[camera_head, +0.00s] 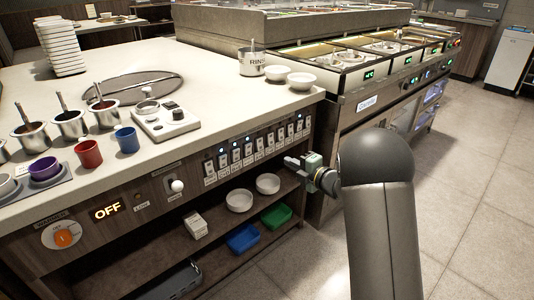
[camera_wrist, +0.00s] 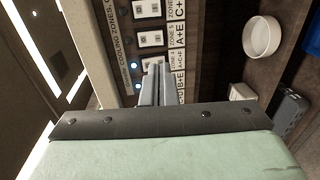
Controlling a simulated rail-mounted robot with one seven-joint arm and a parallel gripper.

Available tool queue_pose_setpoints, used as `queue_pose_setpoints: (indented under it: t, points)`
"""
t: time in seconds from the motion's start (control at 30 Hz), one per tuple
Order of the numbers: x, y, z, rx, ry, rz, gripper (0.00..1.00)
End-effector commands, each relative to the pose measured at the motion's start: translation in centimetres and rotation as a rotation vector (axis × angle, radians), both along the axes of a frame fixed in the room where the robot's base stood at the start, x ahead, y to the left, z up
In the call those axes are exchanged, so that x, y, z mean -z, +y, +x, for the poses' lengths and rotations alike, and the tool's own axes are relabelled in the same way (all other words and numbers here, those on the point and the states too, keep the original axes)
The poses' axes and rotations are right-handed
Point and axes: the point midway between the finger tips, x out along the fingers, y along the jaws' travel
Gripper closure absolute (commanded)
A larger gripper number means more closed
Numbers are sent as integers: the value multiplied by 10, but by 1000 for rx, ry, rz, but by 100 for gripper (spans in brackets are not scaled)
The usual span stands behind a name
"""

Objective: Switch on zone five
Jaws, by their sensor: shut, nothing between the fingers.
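A row of white cooling-zone switches (camera_head: 248,153) is set in the dark front panel under the counter edge. In the wrist view, one switch (camera_wrist: 150,39) sits beside a label reading A+E (camera_wrist: 179,36), which seems to be zone 5; the small zone text is hard to read. My gripper (camera_head: 290,161) is in front of the panel's right part in the head view.
Blue indicator lights (camera_wrist: 133,65) glow beside some switches. Below are an open shelf with white bowls (camera_head: 240,200), a blue tray (camera_head: 243,238) and a green tray (camera_head: 277,216). An orange knob (camera_head: 65,238) and an OFF display (camera_head: 107,210) are at the left.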

Motion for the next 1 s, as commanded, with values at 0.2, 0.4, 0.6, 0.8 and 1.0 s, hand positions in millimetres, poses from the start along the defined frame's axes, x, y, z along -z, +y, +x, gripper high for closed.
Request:
queue_pose_setpoints:
  t: [0.2,0.4,0.6,0.8,1.0]
  points:
    - [9,36,32,-4,0,0,100]
    - [13,64,59,-3,-1,0,100]
    - [15,80,75,-1,1,1,100]
    - [14,85,80,0,0,0,100]
    - [14,85,80,0,1,1,100]
